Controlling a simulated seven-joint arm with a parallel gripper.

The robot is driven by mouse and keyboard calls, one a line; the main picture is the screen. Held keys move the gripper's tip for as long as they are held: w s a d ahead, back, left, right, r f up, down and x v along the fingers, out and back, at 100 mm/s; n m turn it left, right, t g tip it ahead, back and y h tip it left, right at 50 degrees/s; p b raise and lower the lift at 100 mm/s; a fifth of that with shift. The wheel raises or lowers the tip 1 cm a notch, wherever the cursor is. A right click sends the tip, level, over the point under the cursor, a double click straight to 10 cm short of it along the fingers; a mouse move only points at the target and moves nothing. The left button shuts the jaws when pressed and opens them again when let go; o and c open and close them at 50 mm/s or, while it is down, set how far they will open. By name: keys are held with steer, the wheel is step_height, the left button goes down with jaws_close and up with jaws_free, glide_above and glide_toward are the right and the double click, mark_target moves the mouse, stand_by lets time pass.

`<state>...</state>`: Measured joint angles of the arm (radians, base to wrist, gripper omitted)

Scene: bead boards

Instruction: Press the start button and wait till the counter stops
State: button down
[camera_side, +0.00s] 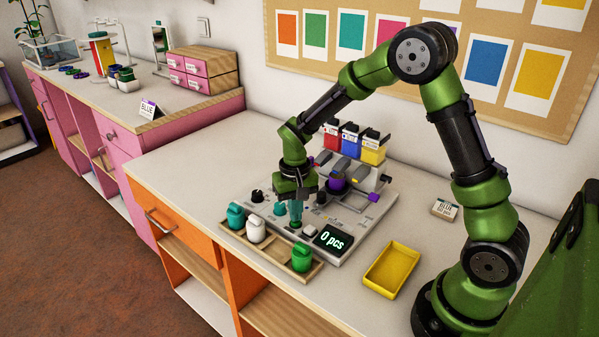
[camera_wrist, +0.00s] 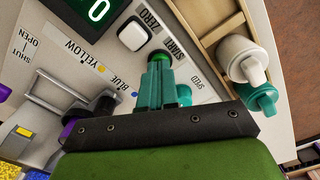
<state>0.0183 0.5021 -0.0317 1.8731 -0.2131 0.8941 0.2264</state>
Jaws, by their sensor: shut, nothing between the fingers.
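The counting machine (camera_side: 352,250) is a grey board on the white bench. Its dark display (camera_side: 333,239) reads "0 pcs" in the side view; part of it shows in the wrist view (camera_wrist: 97,10). In the wrist view a round green button (camera_wrist: 159,55) sits by the word START, beside a white square button (camera_wrist: 132,35) near ZERO. My gripper (camera_side: 296,224) points down over the front of the board, its teal fingers closed together and empty. In the wrist view the fingertips (camera_wrist: 158,62) overlap the green button's edge; I cannot tell whether they touch it.
A wooden tray (camera_side: 268,257) with teal, white and green jars lies along the machine's front. Red, blue and yellow hoppers (camera_side: 350,137) stand at its back. The bench left of the machine is clear.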

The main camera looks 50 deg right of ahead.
steer(key=shift+f, duration=0.4)
steer(key=shift+r, duration=3.55)
steer(key=shift+s+f, duration=0.1)
steer(key=shift+f, duration=0.1)
steer(key=s+a+r+n+t+y, duration=0.1)
steer(key=s+a+r+t, duration=0.1)
steer(key=s+r, duration=0.5)
steer(key=s+a+r+n+t+y, duration=0.1)
steer(key=s+a+r+t, duration=0.2)
steer(key=s, duration=0.7)
step_height(320, 180, up, 5)
steer(key=shift+f+t, duration=0.2)
steer(key=shift+t, duration=0.9)
